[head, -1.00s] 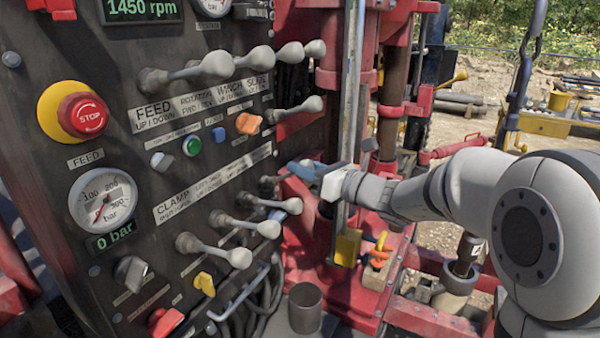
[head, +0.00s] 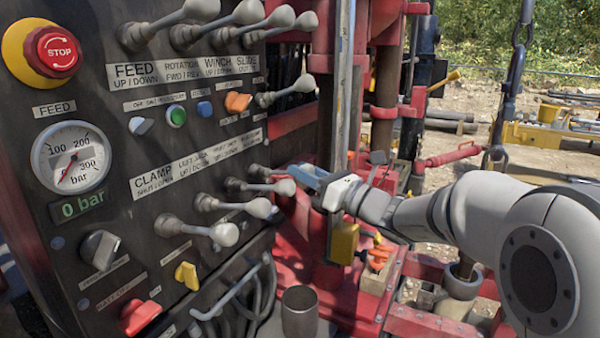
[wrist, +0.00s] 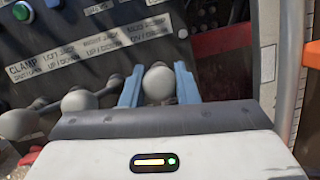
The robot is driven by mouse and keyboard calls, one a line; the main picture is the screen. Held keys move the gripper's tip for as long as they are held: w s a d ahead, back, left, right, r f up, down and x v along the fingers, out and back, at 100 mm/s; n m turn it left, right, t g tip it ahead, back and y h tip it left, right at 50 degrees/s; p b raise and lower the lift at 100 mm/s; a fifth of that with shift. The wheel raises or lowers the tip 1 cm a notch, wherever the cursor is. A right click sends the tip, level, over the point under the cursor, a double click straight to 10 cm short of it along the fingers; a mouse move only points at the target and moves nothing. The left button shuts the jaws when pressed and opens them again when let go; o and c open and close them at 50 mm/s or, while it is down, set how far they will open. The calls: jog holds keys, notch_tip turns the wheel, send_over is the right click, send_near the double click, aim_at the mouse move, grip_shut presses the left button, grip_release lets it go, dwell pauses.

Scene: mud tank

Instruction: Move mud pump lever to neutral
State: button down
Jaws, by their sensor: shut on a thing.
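The control panel (head: 110,110) carries a lower row of levers under a CLAMP label. My gripper (head: 299,178) is at the far right end of this row. Its blue fingers are shut on the mud pump lever (head: 260,171), the farthest one. In the head view the fingers hide its end. In the wrist view the grey ball knob (wrist: 158,83) sits between the two blue fingers (wrist: 158,88). In the head view the held lever points out from the panel, roughly in line with its neighbours. Its label is too small to read surely.
Neighbouring lever knobs (head: 285,187) stand close to the left of my fingers. An upper row of levers (head: 247,13) is above. A red stop button (head: 52,52) is at upper left.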

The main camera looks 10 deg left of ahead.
jog(key=shift+w+f, duration=0.1)
jog(key=shift+f, duration=0.05)
jog(key=c, duration=1.3)
grip_release()
jog(key=shift+w+d, duration=0.1)
jog(key=shift+w, duration=0.05)
jog(key=shift+o, duration=0.9)
jog(key=shift+s+d+f, duration=0.1)
jog(key=shift+s+d, duration=0.1)
jog(key=b+v, duration=0.1)
jog(key=v, duration=0.6)
jog(key=shift+s+d, duration=0.15)
